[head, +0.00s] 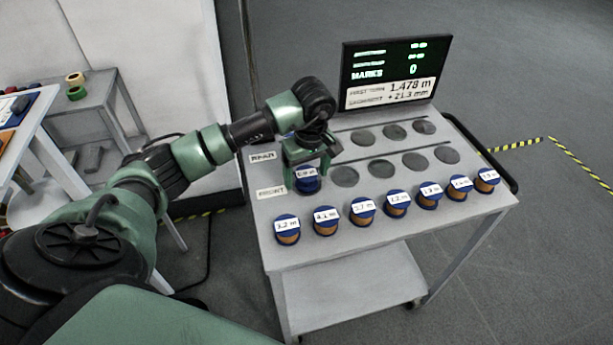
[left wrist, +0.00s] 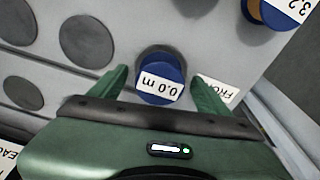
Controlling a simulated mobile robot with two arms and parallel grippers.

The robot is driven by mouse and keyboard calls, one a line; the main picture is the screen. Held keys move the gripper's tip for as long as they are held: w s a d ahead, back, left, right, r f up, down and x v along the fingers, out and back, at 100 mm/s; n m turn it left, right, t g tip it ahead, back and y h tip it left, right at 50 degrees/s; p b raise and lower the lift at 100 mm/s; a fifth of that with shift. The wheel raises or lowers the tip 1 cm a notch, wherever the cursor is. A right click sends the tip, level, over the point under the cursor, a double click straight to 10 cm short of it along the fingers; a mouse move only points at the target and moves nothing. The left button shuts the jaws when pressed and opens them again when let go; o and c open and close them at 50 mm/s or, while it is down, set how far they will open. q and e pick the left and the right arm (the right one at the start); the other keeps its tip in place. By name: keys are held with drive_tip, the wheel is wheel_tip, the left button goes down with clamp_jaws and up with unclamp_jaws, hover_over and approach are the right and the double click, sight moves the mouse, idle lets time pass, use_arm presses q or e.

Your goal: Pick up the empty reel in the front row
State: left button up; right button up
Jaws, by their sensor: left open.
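The empty reel (head: 308,186) is blue with a white label, and stands at the left end of the front row on the cart. In the left wrist view the reel (left wrist: 160,91) shows its label "0.0 m". My left gripper (head: 306,176) is over it, pointing down and open. In the left wrist view the fingers of my left gripper (left wrist: 160,75) are on either side of the reel, with a visible gap on each side. The gripper partly hides the reel in the head view. My right gripper is not in view.
Several copper-wound blue reels (head: 363,211) stand along the cart's near edge. Bare grey round spots (head: 415,160) lie right of the empty reel and behind it. A "FRONT" label (head: 271,192) is beside it. A display (head: 394,72) stands at the cart's back.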

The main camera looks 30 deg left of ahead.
use_arm(q)
drive_tip(key=c, duration=1.4)
drive_tip(key=shift+c, duration=0.4)
drive_tip(key=shift+r, duration=0.15)
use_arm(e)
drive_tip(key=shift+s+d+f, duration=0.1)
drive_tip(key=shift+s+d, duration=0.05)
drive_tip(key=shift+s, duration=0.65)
